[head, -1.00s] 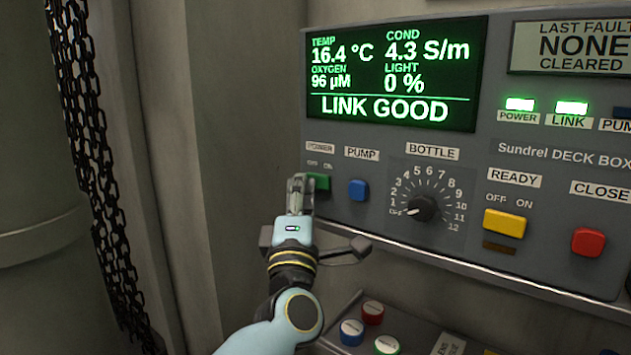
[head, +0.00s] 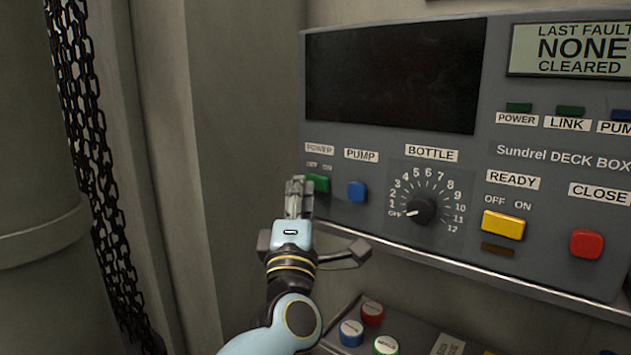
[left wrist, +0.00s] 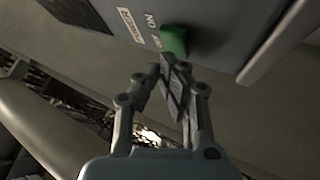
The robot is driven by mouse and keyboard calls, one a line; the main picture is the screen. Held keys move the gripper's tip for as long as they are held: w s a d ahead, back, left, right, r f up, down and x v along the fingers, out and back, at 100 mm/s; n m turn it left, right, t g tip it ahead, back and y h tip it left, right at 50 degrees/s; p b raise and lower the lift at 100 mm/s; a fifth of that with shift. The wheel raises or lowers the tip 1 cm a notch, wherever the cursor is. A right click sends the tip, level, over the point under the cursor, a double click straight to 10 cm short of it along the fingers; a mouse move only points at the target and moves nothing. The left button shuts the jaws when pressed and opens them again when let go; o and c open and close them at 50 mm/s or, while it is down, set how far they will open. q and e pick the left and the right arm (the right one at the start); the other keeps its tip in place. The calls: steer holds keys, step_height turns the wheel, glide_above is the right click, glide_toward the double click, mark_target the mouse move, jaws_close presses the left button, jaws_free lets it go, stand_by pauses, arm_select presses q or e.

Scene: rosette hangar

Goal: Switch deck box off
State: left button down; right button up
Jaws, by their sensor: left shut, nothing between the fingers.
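The grey Sundrel deck box (head: 390,260) fills the right of the head view. Its main display (head: 395,75) is black, and the POWER lamp (head: 519,107) and LINK lamp (head: 570,111) are unlit. The green POWER switch (head: 318,183) sits at the panel's left end; in the left wrist view the green switch (left wrist: 174,40) lies just beyond the fingertips. My left gripper (head: 297,185) is shut and empty, its tips at the switch's left side; I cannot tell whether they touch it. The tips also show in the left wrist view (left wrist: 168,62). My right gripper is out of view.
A blue PUMP button (head: 357,191) is close right of the switch, then the BOTTLE dial (head: 421,210), yellow READY switch (head: 503,224) and red CLOSE button (head: 586,243). A black chain (head: 95,170) hangs at left.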

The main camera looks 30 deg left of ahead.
arm_select(q)
steer(key=s, duration=0.5)
steer(key=shift+d+p, duration=0.1)
steer(key=shift+p, duration=0.3)
stand_by(0.4)
